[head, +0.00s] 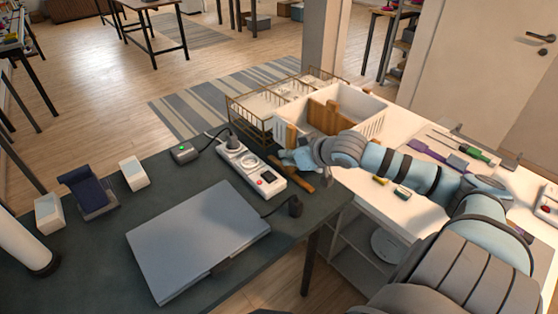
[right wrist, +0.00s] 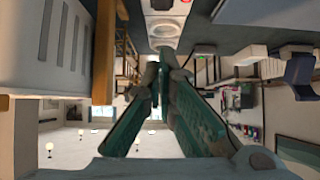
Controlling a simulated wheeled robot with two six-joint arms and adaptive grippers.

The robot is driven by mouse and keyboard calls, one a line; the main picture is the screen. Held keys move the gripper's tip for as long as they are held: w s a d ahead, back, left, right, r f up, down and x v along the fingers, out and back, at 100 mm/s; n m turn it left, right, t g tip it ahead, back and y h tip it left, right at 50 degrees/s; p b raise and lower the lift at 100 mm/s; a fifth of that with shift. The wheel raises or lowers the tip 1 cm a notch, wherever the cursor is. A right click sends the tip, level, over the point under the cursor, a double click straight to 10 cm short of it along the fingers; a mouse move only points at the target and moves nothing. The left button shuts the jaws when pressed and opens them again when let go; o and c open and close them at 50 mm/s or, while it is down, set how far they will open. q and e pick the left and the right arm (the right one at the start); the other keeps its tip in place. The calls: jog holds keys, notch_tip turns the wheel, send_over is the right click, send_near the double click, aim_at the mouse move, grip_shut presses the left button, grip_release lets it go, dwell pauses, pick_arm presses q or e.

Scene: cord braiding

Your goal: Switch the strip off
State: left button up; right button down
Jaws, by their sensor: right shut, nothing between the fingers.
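The power strip (head: 248,167) is white and lies on the dark table, with a black plug in its far socket. In the right wrist view the closed fingers (right wrist: 160,65) point at the strip (right wrist: 165,22), whose socket shows just beyond the tips. A bit of red shows at the top edge there. My left gripper is not in view.
A closed grey laptop (head: 198,240) lies in front of the strip, with a black plug (head: 295,206) and cord beside it. A small box with a green light (head: 184,152) sits left. A wire basket (head: 250,115) and white crate (head: 362,108) stand behind.

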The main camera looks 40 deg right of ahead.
jog(key=shift+r, duration=0.15)
jog(key=shift+w, duration=0.1)
jog(key=b, duration=0.3)
send_over(270, 175)
jog(key=s, duration=0.1)
notch_tip(270, 175, down, 6)
jog(key=shift+r, duration=0.1)
jog(key=f, duration=0.2)
jog(key=w+f, duration=0.1)
jog(key=shift+f, duration=0.35)
jog(key=shift+f+b, duration=0.3)
jog(key=shift+f, duration=0.05)
